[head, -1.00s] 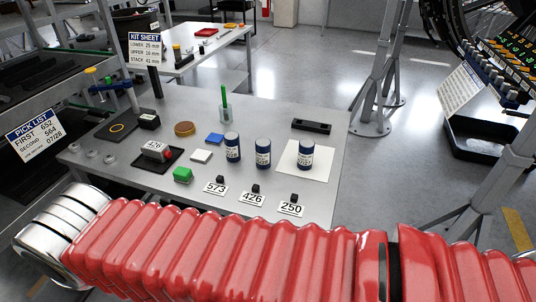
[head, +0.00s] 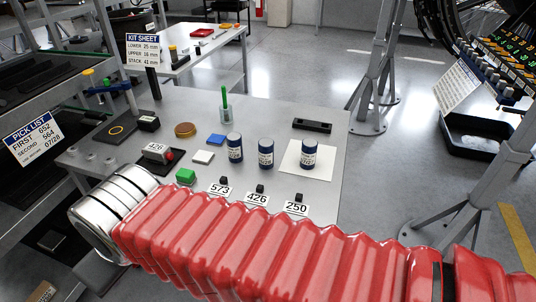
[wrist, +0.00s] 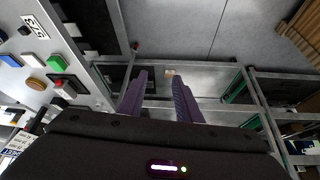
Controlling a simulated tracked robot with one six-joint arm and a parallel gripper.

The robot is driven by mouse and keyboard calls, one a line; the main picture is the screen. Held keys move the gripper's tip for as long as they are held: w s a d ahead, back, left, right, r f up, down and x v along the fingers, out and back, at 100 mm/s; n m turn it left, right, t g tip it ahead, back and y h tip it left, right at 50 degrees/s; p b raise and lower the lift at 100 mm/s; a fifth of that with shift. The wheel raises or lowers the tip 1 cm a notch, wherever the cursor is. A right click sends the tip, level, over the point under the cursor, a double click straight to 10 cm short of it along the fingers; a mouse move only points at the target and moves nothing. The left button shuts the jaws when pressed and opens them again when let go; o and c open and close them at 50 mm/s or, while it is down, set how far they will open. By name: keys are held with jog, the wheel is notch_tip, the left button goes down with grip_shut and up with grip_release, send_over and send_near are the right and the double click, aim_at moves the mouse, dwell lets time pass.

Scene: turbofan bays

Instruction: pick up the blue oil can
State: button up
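Three dark blue cans with white labels stand upright on the grey table: a left can (head: 235,147), a middle can (head: 266,153) and a right can (head: 309,153). The right can stands on a white sheet (head: 293,170). The label text is too small to tell which is the oil can. My gripper (wrist: 158,80) shows in the wrist view with its two purple fingers apart and nothing between them. It points at a metal frame and floor, away from the cans. In the head view my red-sleeved arm crosses the front, and the fingers are not visible.
A black bar (head: 312,126) lies behind the right can.

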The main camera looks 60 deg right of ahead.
jog(key=shift+o, duration=1.4)
jog(key=shift+w+d+f, duration=0.1)
jog(key=shift+d, duration=0.2)
jog(key=o, duration=0.5)
jog(key=d+f+g+h, duration=0.1)
jog(key=d, duration=0.2)
jog(key=d+f+n+h, duration=0.1)
jog(key=d, duration=0.3)
jog(key=w+d+f+g+h, duration=0.1)
jog(key=d+h, duration=0.1)
jog(key=d, duration=0.2)
jog(key=shift+f+n+g, duration=0.15)
jog(key=shift+n+g, duration=0.15)
jog(key=shift+n, duration=0.1)
jog(key=shift+o, duration=0.2)
jog(key=n+g+h, duration=0.5)
jog(key=n+h, duration=0.4)
jog(key=n, duration=0.5)
send_near(262, 157)
jog(key=shift+s+x, duration=0.2)
jog(key=shift+x, duration=0.85)
jog(key=shift+w+d+f+n+t+h, duration=0.1)
jog(key=shift+d+f+n+t+h, duration=0.25)
jog(key=shift+n, duration=0.15)
jog(key=x, duration=0.8)
jog(key=shift+d+f, duration=0.1)
jog(key=shift+f, duration=0.05)
jog(key=shift+d, duration=0.1)
